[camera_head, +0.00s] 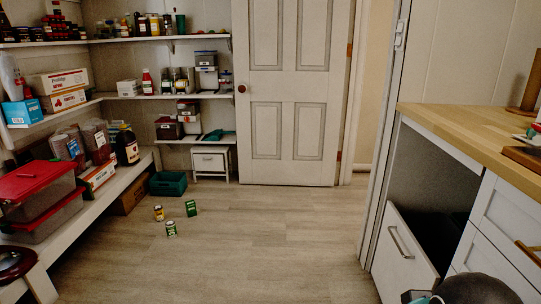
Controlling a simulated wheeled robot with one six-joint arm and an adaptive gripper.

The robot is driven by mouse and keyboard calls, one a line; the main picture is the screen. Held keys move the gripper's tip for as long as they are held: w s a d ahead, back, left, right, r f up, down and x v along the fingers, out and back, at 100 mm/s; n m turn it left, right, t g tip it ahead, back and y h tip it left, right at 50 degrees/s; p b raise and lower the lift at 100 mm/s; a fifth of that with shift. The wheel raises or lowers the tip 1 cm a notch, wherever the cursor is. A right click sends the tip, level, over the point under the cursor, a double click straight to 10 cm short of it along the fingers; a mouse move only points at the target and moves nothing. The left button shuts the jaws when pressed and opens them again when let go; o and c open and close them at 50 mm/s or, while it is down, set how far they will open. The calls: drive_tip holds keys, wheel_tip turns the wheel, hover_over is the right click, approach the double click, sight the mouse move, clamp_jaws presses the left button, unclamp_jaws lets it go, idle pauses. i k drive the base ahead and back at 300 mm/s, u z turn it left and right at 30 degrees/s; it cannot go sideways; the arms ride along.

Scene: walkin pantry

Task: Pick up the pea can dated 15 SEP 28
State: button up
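Three small cans stand on the floor in the middle left of the head view. One is yellowish with a dark band (159,213). One is mostly green (191,208), to its right. The nearest has a green label and a pale top (171,229). The cans stand apart from each other. Their labels and dates are too small to read, so I cannot tell which bears 15 SEP 28.
Shelves (142,96) with boxes, jars and bins line the left and back. A teal crate (168,184) sits on the floor behind the cans. A door (291,90) is at the back. At right, a drawer (404,255) stands out below a wooden counter (490,135). The middle floor is clear.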

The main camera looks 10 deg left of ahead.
sight(171, 231)
drive_tip(key=u, duration=0.1)
drive_tip(key=i, duration=1.85)
drive_tip(key=u, duration=0.9)
drive_tip(key=i, duration=1.4)
drive_tip(key=u, duration=1.6)
drive_tip(key=i, duration=0.8)
drive_tip(key=u, duration=0.4)
